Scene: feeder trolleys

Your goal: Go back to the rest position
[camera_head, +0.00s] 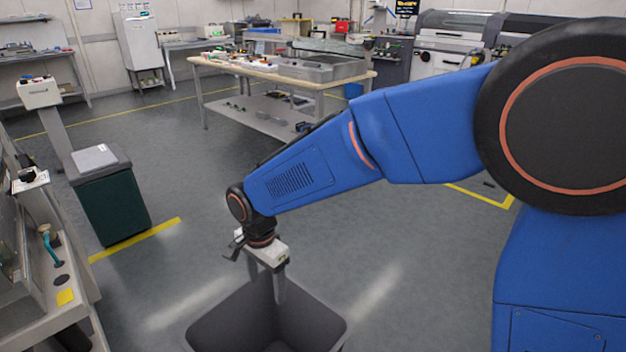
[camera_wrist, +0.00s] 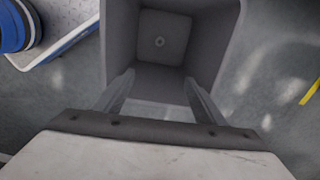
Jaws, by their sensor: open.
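The grey bin (camera_head: 213,325) stands on the floor below the gripper. The wrist view looks down into the bin (camera_wrist: 222,45), and its visible floor is bare apart from a small round mark in the middle.
A dark green cabinet (camera_head: 112,208) stands at the left, and a grey bench (camera_head: 75,305) is at the near left. A wooden-topped table (camera_head: 290,75) with several items stands behind. Grey floor (camera_head: 370,240) is open between them. Yellow lines (camera_head: 135,240) mark the floor.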

